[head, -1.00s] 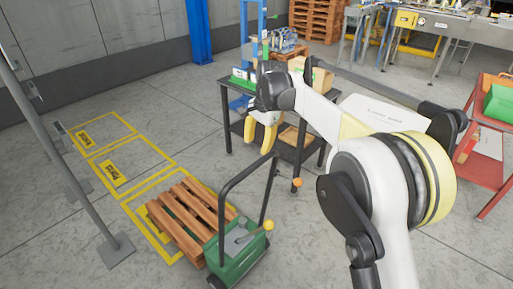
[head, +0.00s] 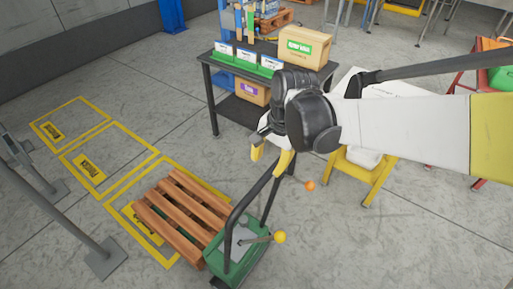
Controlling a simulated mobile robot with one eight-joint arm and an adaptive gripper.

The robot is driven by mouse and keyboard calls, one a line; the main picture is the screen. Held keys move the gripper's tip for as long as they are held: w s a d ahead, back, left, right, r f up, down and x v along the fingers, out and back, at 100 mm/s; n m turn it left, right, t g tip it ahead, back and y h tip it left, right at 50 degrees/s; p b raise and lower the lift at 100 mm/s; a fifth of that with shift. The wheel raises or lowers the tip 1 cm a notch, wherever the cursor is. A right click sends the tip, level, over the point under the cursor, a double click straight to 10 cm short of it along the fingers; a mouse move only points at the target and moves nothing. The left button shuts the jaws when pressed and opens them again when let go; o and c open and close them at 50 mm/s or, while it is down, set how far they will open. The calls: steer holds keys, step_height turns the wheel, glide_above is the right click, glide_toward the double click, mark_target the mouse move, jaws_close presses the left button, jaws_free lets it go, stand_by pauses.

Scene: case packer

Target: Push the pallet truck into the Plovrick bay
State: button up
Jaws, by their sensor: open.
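The pallet truck (head: 233,262) has a green body and a dark looped push handle (head: 240,207). A brown slatted wooden pallet (head: 180,217) sits at its front, over the nearest yellow-outlined floor bay (head: 150,251). Two more outlined bays, a middle one (head: 119,176) and a far one (head: 47,116), lie beyond it to the upper left. Each bay has a yellow label; the lettering is too small to read surely. My gripper (head: 271,159) has yellow fingers, open and pointing down around the handle's upper end. I cannot tell whether they touch it.
A dark table (head: 228,103) with boxes and labelled green bins stands behind my gripper. A yellow stool (head: 372,178) is to the right. Grey posts on a floor plate (head: 106,258) stand left of the bays. The floor between the bays and the table is clear.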

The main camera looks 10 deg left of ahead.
mark_target(263, 181)
steer(key=f+b, duration=0.1)
steer(key=f, duration=0.2)
steer(key=a+f+b, duration=0.1)
steer(key=f, duration=0.2)
steer(key=f+b, duration=0.1)
steer(key=f, duration=0.2)
steer(key=shift+w+a+f, duration=0.2)
steer(key=shift+a+f, duration=0.05)
steer(key=shift+f, duration=0.15)
jaws_close()
